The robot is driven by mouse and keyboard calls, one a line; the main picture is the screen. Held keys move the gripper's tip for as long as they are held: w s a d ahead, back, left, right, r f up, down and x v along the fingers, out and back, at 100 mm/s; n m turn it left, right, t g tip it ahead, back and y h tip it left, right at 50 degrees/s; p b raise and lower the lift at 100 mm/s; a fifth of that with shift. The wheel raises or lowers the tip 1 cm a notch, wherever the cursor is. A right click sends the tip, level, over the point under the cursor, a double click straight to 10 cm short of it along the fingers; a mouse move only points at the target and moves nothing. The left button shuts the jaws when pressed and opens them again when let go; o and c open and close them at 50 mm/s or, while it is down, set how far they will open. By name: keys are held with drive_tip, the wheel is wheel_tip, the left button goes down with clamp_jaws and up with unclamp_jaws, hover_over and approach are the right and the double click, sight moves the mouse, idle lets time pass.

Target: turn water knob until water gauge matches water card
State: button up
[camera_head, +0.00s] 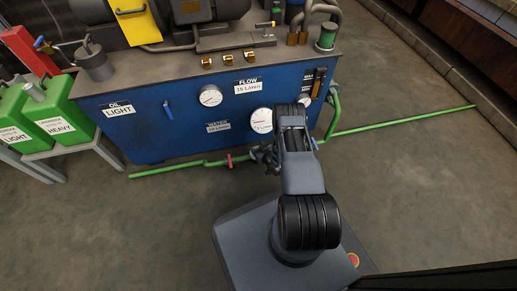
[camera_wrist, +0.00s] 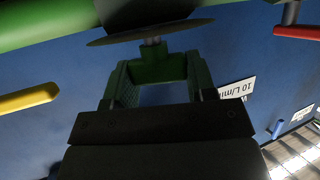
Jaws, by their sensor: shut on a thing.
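The water card (camera_head: 218,126) reads WATER 10 L/min on the blue cabinet front; it shows upside down in the wrist view (camera_wrist: 238,88). The round white water gauge (camera_head: 261,120) is right of it, partly behind my arm; its needle is too small to read. My gripper (camera_head: 263,154) is low at the cabinet front, by the green pipe. In the wrist view, my gripper (camera_wrist: 157,68) is shut at the water knob, a dark disc (camera_wrist: 150,32) seen edge-on on a short stem. The exact contact is partly hidden.
A green pipe (camera_head: 400,124) runs along the cabinet foot, with a red handle (camera_head: 230,160) left of my gripper. The flow gauge (camera_head: 210,95) and flow card (camera_head: 248,86) are higher up. Green canisters (camera_head: 58,118) stand at left. The floor in front is clear.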

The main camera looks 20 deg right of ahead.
drive_tip(key=shift+n, duration=0.3)
drive_tip(key=shift+n+g+y, duration=0.3)
drive_tip(key=shift+n+y, duration=0.6)
drive_tip(key=shift+y, duration=0.3)
drive_tip(key=shift+n+g+y, duration=1)
drive_tip(key=shift+n+y, duration=0.9)
drive_tip(key=shift+y, duration=0.1)
drive_tip(key=o, duration=0.9)
drive_tip(key=shift+o, duration=0.2)
drive_tip(key=shift+s, duration=0.1)
